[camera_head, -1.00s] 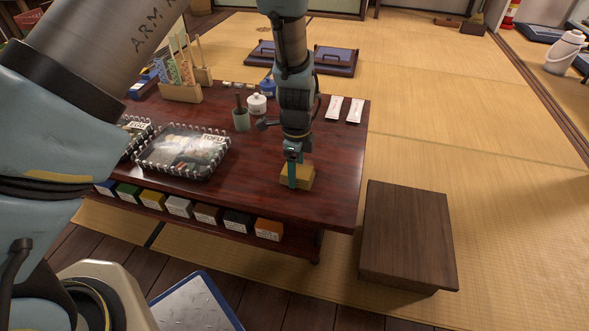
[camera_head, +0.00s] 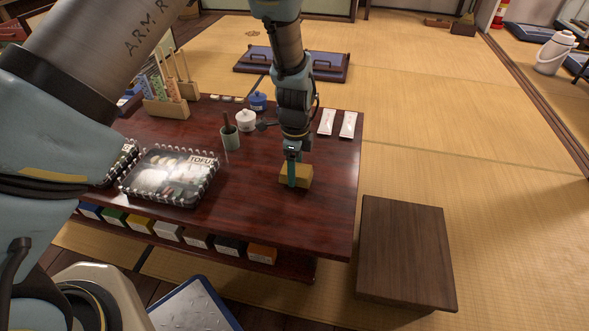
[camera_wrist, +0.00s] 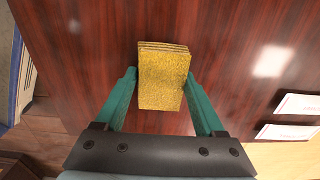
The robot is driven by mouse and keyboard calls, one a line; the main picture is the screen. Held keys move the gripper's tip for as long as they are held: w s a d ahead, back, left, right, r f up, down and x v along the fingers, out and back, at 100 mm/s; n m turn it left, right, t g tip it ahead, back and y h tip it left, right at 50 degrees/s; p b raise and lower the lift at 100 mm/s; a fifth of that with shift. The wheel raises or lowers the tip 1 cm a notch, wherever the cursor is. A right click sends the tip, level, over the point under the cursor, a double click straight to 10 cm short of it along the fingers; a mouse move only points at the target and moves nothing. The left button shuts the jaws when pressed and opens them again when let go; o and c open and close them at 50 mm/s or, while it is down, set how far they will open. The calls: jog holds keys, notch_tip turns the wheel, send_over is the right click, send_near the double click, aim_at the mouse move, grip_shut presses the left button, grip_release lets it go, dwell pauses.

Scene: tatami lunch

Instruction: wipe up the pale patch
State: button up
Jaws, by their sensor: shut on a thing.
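A yellow sponge-like block (camera_head: 301,174) is at the right part of the dark red glossy table (camera_head: 250,215). My gripper (camera_head: 292,173) points down with its teal fingers shut on the block. In the wrist view the block (camera_wrist: 162,80) sits between the two fingers (camera_wrist: 160,88), one on each side. It is at or very near the tabletop; contact is hard to tell. A whitish bright spot (camera_wrist: 272,61) shows on the wood to the right in the wrist view; I cannot tell whether it is the pale patch or a reflection. No clear pale patch shows in the head view.
A clear-lidded tofu pack (camera_head: 170,176), a green cup (camera_head: 230,138), a white pot (camera_head: 246,120) and a blue pot (camera_head: 258,101) stand left of my gripper. Two white packets (camera_head: 337,123) lie at the back right. A wooden stool (camera_head: 405,250) stands right of the table.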

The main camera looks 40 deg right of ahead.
jog(key=shift+d+r+p, duration=0.1)
jog(key=shift+r+p, duration=2.3)
jog(key=shift+r, duration=1.15)
jog(key=shift+w, duration=0.1)
